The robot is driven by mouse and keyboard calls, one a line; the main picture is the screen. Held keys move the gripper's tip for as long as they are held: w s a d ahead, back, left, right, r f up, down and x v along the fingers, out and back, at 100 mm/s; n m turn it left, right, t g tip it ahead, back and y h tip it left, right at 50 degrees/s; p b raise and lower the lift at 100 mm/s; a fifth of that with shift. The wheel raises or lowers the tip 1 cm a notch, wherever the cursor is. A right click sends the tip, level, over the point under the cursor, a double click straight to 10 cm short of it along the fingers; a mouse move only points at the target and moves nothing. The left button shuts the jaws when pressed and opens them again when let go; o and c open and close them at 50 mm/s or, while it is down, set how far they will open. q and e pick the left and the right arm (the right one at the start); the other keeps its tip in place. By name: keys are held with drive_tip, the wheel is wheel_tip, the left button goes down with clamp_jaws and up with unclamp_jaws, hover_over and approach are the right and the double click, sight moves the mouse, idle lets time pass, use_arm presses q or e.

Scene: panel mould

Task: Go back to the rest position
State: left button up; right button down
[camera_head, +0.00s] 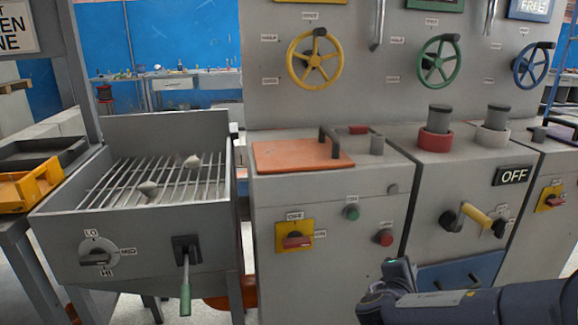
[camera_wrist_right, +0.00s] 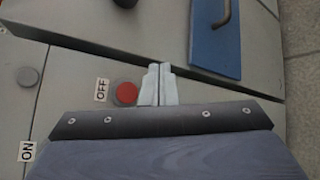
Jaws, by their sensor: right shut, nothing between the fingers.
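My right gripper (camera_head: 400,270) is at the lower right of the head view, in front of the grey cabinet (camera_head: 335,250). In the right wrist view the two pale fingers (camera_wrist_right: 159,85) are together with nothing between them. They are beside the red OFF button (camera_wrist_right: 126,93) in that view; whether they touch it I cannot tell. In the head view the red button (camera_head: 383,237) and the green button (camera_head: 351,213) sit on the cabinet front, above and left of the gripper. My left gripper is not in view.
A grill box (camera_head: 135,245) with a green-handled lever (camera_head: 186,290) stands at the left. Yellow (camera_head: 315,58), green (camera_head: 438,62) and blue (camera_head: 531,65) wheels are on the back panel. A blue panel (camera_head: 460,272) is low on the right cabinet, close to my right arm.

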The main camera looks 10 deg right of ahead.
drive_tip(key=s+d+f+m+g+y, duration=0.2)
drive_tip(key=s+m+g, duration=0.25)
drive_tip(key=s, duration=0.45)
drive_tip(key=s+d+f+m+g+y, duration=0.1)
drive_tip(key=s+f+m+g, duration=0.15)
drive_tip(key=s+m, duration=0.4)
drive_tip(key=s+a+m+y, duration=0.3)
drive_tip(key=s+a+y, duration=0.3)
drive_tip(key=s+a, duration=0.15)
drive_tip(key=s+a+r+m+t+y, duration=0.2)
drive_tip(key=a+m+y, duration=0.15)
drive_tip(key=a, duration=0.35)
wheel_tip(320, 180, up, 26)
drive_tip(key=y+p, duration=0.1)
drive_tip(key=p, duration=2.4)
drive_tip(key=shift+s+a+f+p, duration=0.15)
drive_tip(key=shift+s+f+p, duration=0.05)
drive_tip(key=shift+p, duration=0.1)
